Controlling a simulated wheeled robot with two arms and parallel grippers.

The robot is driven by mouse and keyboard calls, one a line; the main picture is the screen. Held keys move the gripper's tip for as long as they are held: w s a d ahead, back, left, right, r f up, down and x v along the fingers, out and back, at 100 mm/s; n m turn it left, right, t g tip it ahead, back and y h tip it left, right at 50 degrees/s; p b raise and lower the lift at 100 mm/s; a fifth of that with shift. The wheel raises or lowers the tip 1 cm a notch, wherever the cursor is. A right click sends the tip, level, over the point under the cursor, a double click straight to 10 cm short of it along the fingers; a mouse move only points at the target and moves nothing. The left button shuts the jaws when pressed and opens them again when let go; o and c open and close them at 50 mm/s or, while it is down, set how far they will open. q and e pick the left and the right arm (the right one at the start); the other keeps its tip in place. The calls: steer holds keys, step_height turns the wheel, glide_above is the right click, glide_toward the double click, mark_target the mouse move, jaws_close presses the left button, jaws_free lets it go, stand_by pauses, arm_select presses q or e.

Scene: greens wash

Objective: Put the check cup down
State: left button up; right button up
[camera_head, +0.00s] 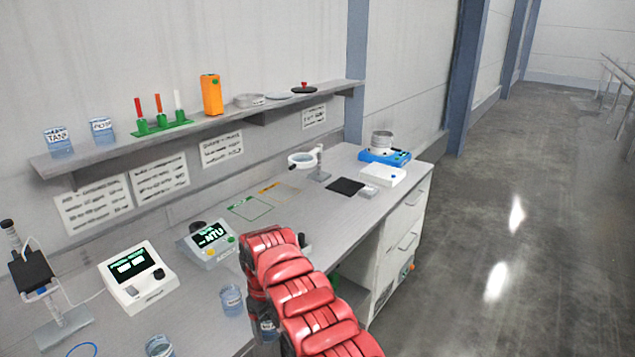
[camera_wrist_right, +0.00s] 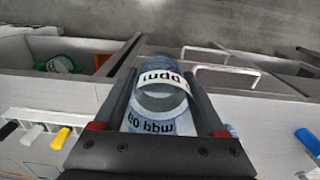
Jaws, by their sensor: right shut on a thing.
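A clear bluish cup (camera_wrist_right: 158,88) with a white band reading "ppm" is between the two dark fingers of my right gripper (camera_wrist_right: 165,75) in the right wrist view. The gripper is shut on it. Whether it is the check cup I cannot read for sure. In the head view my red right arm covers most of the gripper, and a bit of the held cup (camera_head: 268,330) shows at its left. Two similar cups stand on the bench, one left of my arm (camera_head: 232,298) and one at the front edge (camera_head: 159,346). My left gripper is not in view.
The grey bench (camera_head: 300,215) holds a meter with a green display (camera_head: 138,278), a second meter reading "NTU" (camera_head: 210,243), a dark square mat (camera_head: 345,187) and a blue device (camera_head: 384,156). Green and orange outlines mark bare bench. A shelf (camera_head: 200,127) runs above.

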steer(key=shift+w+d+r+m, duration=0.15)
steer(key=shift+w+d, duration=0.05)
steer(key=shift+d, duration=0.2)
steer(key=shift+w+d+r+m, duration=0.15)
steer(key=shift+w+d, duration=0.05)
steer(key=shift+d, duration=0.2)
steer(key=shift+w+d, duration=0.2)
steer(key=shift+d, duration=0.2)
steer(key=w+d+r+m+b, duration=0.1)
steer(key=w+d+r+m, duration=0.2)
steer(key=d, duration=0.6)
steer(key=shift+w+m+b, duration=0.2)
steer(key=shift+m+b, duration=0.15)
steer(key=shift+m, duration=0.05)
stand_by(1.0)
steer(key=shift+d, duration=0.1)
